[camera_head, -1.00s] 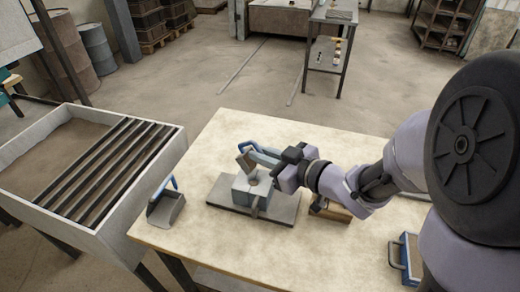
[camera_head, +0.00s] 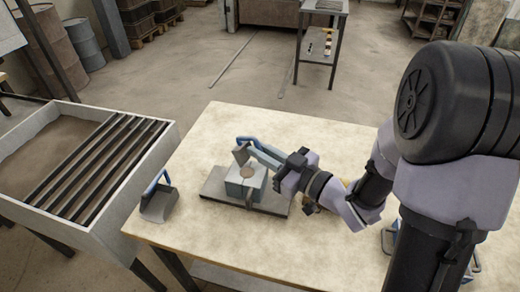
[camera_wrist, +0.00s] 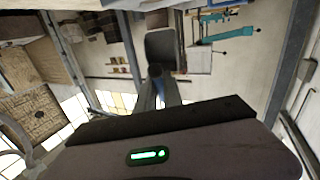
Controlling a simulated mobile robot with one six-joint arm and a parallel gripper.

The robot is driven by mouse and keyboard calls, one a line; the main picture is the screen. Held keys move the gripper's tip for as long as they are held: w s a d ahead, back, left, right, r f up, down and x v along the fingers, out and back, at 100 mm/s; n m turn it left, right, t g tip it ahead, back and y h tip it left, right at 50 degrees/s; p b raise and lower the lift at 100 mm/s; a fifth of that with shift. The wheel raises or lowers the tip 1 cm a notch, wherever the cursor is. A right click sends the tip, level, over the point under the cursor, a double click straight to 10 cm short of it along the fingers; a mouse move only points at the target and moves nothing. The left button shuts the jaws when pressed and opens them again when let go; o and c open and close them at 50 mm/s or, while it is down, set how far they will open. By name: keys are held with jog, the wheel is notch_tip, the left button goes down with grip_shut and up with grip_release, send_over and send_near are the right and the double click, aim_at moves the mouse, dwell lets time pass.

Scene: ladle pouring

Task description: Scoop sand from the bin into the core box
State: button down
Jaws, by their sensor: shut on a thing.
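The core box (camera_head: 238,186) is a grey-blue block on a flat dark plate, with a round tan patch of sand (camera_head: 247,172) showing in its top opening. My gripper (camera_head: 284,168) is shut on the handle of a scoop and sits just right of and above the box. The scoop's grey head (camera_head: 241,154) is tilted behind and above the box's top. In the wrist view, the scoop's head (camera_wrist: 160,44) shows its dark grey surface; whether sand is left in it cannot be told. The bin (camera_head: 170,145) at the left holds brown sand (camera_head: 50,145), partly under dark bars.
A blue-edged thing at the right is mostly hidden by my arm. The table (camera_head: 210,255) is clear in front of the plate.

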dwell(0.4)
jog(key=r+p, duration=0.1)
jog(key=p, duration=0.1)
jog(key=shift+p, duration=0.35)
jog(key=g+h+p, duration=0.1)
jog(key=p, duration=0.4)
jog(key=r+g+h+p, duration=0.1)
jog(key=g+h+p, duration=0.1)
jog(key=p, duration=0.3)
jog(key=shift+n+h, duration=0.3)
jog(key=shift+n, duration=0.1)
jog(key=g+h+p, duration=0.1)
jog(key=h+p, duration=0.1)
jog(key=p, duration=0.3)
jog(key=r+g+h+p, duration=0.1)
jog(key=g+h+p, duration=0.1)
jog(key=p, duration=0.4)
jog(key=shift+n, duration=0.3)
jog(key=g+h+p, duration=0.1)
jog(key=p, duration=0.2)
jog(key=shift+r, duration=0.2)
jog(key=shift+g+h+p, duration=0.6)
jog(key=shift+p, duration=0.35)
jog(key=shift+f, duration=0.25)
